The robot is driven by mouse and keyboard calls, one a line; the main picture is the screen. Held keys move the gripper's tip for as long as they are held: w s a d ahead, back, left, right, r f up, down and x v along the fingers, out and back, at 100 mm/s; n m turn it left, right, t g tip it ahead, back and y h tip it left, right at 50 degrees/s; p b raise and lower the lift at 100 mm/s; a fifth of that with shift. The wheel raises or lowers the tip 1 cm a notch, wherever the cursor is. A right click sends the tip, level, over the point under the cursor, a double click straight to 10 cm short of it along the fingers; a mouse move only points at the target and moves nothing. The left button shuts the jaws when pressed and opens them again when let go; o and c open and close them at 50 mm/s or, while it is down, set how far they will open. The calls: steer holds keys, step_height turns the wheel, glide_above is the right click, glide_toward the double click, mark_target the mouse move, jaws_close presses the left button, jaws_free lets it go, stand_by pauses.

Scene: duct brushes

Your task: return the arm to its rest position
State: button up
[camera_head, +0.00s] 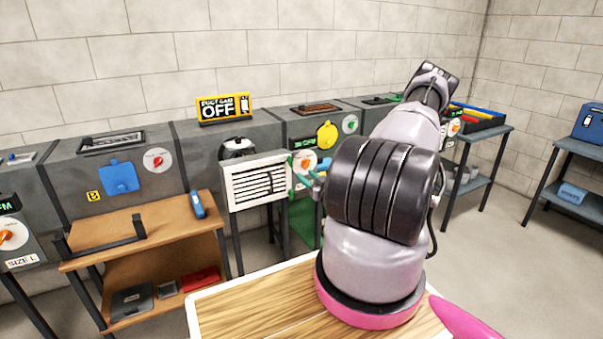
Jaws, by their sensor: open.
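My arm rises from a pink-ringed base on the wooden top (255,304) and bends at a dark joint high on the right. My gripper (297,175) shows only in part, as greenish fingers sticking out to the left from behind the arm's thick black joint. The fingers are apart, and I see nothing between them. They appear just right of a white louvred grille (258,181) in the picture; whether they touch it I cannot tell. The wrist is mostly hidden.
A grey duct (145,200) runs along the block wall, with an "OFF" sign (224,107) on top. A wooden shelf unit (150,238) at left holds a blue tool (197,205). Dark stands are at right (484,160). Floor at right is clear.

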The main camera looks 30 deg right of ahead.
steer(key=shift+s, duration=0.35)
steer(key=a+r+n+g+y, duration=0.4)
steer(key=a+r+n+y, duration=0.95)
steer(key=n, duration=0.55)
steer(key=s+a+r+n+g+h, duration=0.1)
steer(key=s+a+r+n+g, duration=0.45)
steer(key=n, duration=0.65)
steer(key=s+a+r+n+g+h, duration=0.1)
steer(key=s+a+r+n+g, duration=0.45)
steer(key=n, duration=0.55)
steer(key=s+d+r+n+t+h, duration=0.2)
steer(key=s+r+n+h, duration=0.3)
steer(key=n, duration=0.7)
steer(key=s+d+r+n+t+h, duration=0.2)
steer(key=s+r+n+h, duration=0.3)
steer(key=n, duration=0.8)
steer(key=v, duration=0.6)
steer(key=shift+d+r, duration=0.3)
steer(key=shift+d, duration=0.05)
